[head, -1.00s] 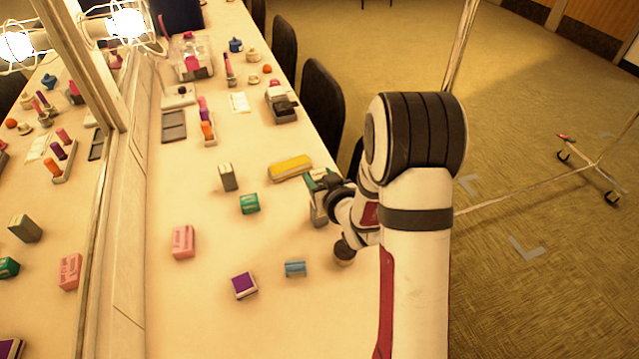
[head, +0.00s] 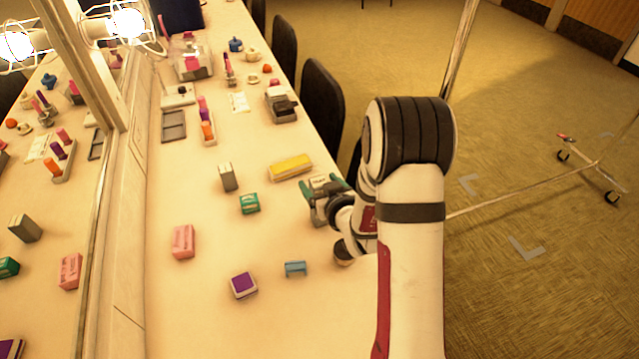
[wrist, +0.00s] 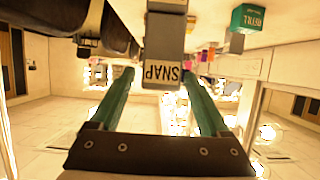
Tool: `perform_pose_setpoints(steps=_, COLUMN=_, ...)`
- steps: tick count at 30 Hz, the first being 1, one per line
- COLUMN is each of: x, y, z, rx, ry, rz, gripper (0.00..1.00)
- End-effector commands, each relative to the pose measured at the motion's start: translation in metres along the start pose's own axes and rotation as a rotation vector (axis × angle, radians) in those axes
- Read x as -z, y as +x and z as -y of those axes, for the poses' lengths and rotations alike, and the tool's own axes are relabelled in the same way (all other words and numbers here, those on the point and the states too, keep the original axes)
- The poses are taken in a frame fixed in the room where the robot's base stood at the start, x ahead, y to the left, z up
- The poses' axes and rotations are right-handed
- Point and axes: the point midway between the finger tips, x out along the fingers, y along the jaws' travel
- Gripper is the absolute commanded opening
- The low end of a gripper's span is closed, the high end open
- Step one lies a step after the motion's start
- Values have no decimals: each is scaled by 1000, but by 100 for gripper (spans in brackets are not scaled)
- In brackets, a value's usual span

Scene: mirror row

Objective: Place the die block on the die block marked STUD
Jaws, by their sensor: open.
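A grey die block marked SNAP (wrist: 165,45) shows upside down in the wrist view, straight ahead between the fingertips. My gripper (wrist: 157,76) is open, its two green fingers apart on either side of this block; I cannot tell whether the right one touches it. In the head view my gripper (head: 324,194) is low over the right edge of the counter, partly hidden by my arm. A similar grey block (head: 228,177) stands upright to its left on the counter; its marking is not readable. I see no STUD label.
A green REFILL box (head: 249,203) and a yellow block (head: 291,167) stand near my gripper. A mirror (head: 60,200) borders the left side. Bare counter lies between them.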

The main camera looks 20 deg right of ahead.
Motion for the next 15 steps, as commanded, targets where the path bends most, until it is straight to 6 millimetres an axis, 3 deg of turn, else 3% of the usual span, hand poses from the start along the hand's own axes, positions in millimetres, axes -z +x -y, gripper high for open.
perform_pose_setpoints(steps=6, x=0, y=-49, z=0, rx=-1, ry=1, rz=1, gripper=80)
perform_pose_setpoints(steps=9, x=0, y=-64, z=-1, rx=-2, ry=1, rz=1, gripper=80)
perform_pose_setpoints(steps=15, x=0, y=-72, z=0, rx=-4, ry=2, rz=9, gripper=80)
